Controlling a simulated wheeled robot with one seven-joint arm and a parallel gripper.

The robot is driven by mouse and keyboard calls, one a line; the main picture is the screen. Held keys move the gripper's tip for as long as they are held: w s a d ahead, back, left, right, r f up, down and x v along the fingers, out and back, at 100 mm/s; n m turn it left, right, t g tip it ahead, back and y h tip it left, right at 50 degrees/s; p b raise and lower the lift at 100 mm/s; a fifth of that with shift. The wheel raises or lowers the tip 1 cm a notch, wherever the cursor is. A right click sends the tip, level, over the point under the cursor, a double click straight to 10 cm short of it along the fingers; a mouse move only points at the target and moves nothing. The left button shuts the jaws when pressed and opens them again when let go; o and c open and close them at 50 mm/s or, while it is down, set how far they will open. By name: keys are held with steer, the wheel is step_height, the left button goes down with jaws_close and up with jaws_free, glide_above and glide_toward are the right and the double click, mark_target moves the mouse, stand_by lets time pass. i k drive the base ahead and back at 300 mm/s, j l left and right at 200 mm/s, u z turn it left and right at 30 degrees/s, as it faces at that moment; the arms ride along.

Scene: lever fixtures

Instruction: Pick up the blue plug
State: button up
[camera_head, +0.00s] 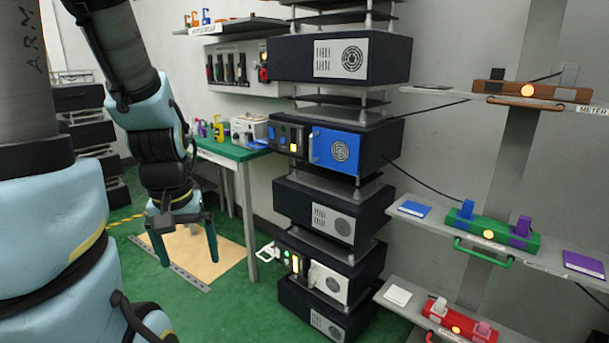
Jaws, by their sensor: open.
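A small blue block that looks like the blue plug (467,209) stands upright at the left end of a green bar-shaped fixture (490,233) on the middle wall shelf at the right. A purple block (521,226) stands at the fixture's right end, and a round yellow light sits on its front. My gripper (187,256) is at the left, pointing down, with its dark green fingers spread apart and nothing between them. It is far to the left of the blue plug, with the dark stack of boxes between them in the picture.
A dark equipment stack (330,210) rises mid-picture, with a blue door panel (335,150). A green-topped table (225,152) stands behind my gripper. A brown fixture (530,92) and a red fixture (460,322) sit on the upper and lower shelves. A blue card (413,210) lies left of the plug.

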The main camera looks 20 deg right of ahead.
mark_target(468, 206)
steer(key=k+l+u, duration=0.1)
steer(key=l+u, duration=0.35)
steer(key=k+l+u, duration=0.15)
steer(key=l+u, duration=0.15)
steer(key=u, duration=0.15)
steer(key=k+l+u, duration=0.1)
steer(key=k+l, duration=0.3)
steer(key=l, duration=0.25)
steer(key=k+l+u, duration=0.1)
steer(key=k+l, duration=0.3)
steer(key=l, duration=0.2)
steer(key=k+l+u, duration=0.1)
steer(key=k+l, duration=0.3)
steer(key=l, duration=0.15)
